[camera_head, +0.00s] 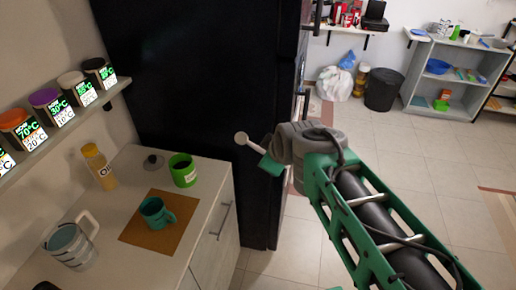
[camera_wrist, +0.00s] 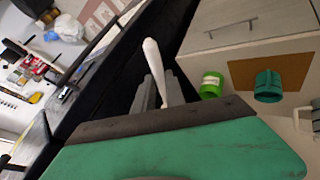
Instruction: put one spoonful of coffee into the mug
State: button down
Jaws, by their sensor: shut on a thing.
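A teal mug (camera_head: 157,213) stands upright on a brown mat (camera_head: 148,235) on the counter. It also shows in the wrist view (camera_wrist: 268,88). A bright green canister (camera_head: 184,172) stands open behind it, with a dark lid (camera_head: 152,163) lying to its left. The canister shows in the wrist view (camera_wrist: 211,86); I cannot read its label or tell its contents. My gripper (camera_head: 264,158) is shut on a pale spoon (camera_head: 242,139), right of the counter and apart from mug and canister. In the wrist view the spoon (camera_wrist: 153,62) sticks out between the fingers (camera_wrist: 158,92). I cannot tell whether it carries anything.
A tall black cabinet (camera_head: 195,75) stands behind the counter, close to my gripper. A wall shelf (camera_head: 60,130) at left holds several labelled jars. A yellow bottle (camera_head: 98,167) and a clear pitcher (camera_head: 70,247) stand on the counter (camera_head: 120,265). The floor at right is open.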

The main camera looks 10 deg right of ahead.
jog(key=shift+r+p, duration=0.7)
jog(key=shift+r, duration=1.1)
jog(key=shift+r, duration=0.1)
notch_tip(320, 180, up, 4)
jog(key=shift+r+p, duration=0.1)
jog(key=shift+p, duration=0.85)
jog(key=g+y+p, duration=0.2)
jog(key=g, duration=0.1)
jog(key=shift+r+m+g, duration=0.3)
jog(key=shift+r+m, duration=0.1)
